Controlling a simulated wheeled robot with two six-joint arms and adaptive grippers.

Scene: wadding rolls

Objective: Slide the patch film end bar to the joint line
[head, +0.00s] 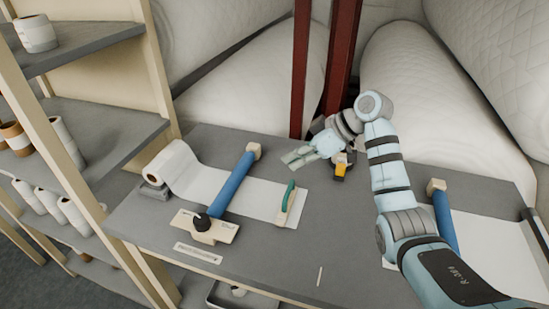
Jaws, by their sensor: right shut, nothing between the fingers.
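A white film (223,185) runs from a roll (173,163) at the left of the grey table, under a blue bar with wooden ends (232,182). At its right end is a pale end bar with a green handle (289,196). My right gripper (290,158) is shut and empty, above the far part of the table, beyond the green handle and apart from it. A short pale line (320,276) shows near the table's front edge; I cannot tell if it is the joint line. My left gripper is out of view.
A wooden piece with a black knob (204,224) and a label (198,252) lie at the front left. A yellow and black object (341,168) is beside my right gripper. A second blue bar (445,222) and white sheet (490,255) are at right. The table's middle is clear.

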